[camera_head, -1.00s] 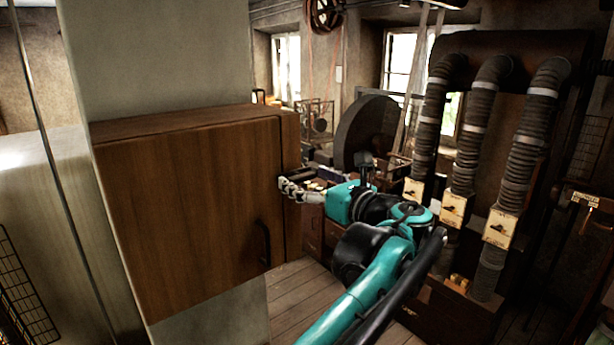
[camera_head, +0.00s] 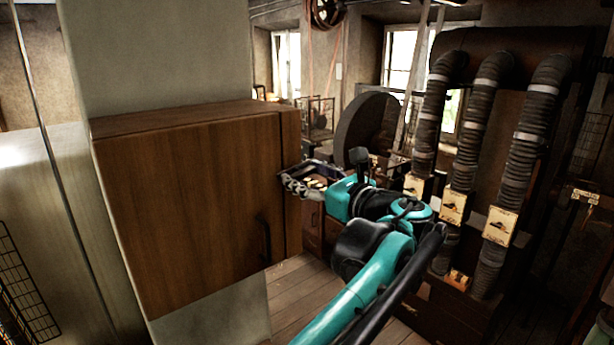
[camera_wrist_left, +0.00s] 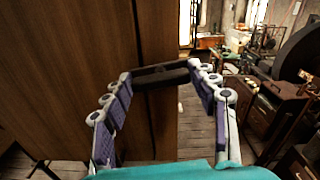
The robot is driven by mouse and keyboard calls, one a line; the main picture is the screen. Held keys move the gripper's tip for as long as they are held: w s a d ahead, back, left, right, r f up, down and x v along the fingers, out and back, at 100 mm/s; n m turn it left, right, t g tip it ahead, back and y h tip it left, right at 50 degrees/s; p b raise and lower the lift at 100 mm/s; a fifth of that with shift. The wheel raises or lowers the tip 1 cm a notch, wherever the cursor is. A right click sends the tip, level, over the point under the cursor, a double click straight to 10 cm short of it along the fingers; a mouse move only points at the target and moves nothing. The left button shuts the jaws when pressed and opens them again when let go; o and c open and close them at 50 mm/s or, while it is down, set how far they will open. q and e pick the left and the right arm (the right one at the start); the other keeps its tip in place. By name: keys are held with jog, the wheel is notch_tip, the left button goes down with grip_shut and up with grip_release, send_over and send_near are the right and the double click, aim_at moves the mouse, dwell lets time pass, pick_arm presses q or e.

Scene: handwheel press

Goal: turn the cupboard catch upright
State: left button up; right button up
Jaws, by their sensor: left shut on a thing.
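The wooden cupboard (camera_head: 185,215) hangs on a pale pillar, its door closed. The catch (camera_wrist_left: 161,76) is a dark bar on the cupboard's side edge. In the left wrist view it spans the space between my fingertips and lies across the picture, slightly tilted. My left gripper (camera_head: 292,172) is at the cupboard's right edge, and it also shows in the left wrist view (camera_wrist_left: 160,71). Its two jointed fingers are shut on the catch, one at each end. In the head view the fingers largely hide the catch, so its exact angle is hard to tell. My right gripper is not in view.
A black handle (camera_head: 264,240) is on the cupboard door, below my gripper. A large dark wheel (camera_head: 366,128) stands behind. Ribbed hoses with switch boxes (camera_head: 453,207) are at the right. Wooden floor (camera_head: 300,295) shows beneath the cupboard.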

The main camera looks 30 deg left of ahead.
pick_arm(q)
jog(key=n, duration=0.8)
jog(key=shift+s+b, duration=0.1)
jog(key=shift+b, duration=0.3)
jog(key=n, duration=0.4)
jog(key=shift+f+n, duration=0.1)
jog(key=shift+n, duration=0.2)
jog(key=shift+n+b, duration=0.3)
jog(key=shift+n, duration=1.5)
jog(key=shift+f, duration=0.1)
jog(key=o, duration=1.2)
jog(key=shift+c, duration=0.2)
jog(key=shift+s, duration=0.1)
jog(key=v, duration=1.2)
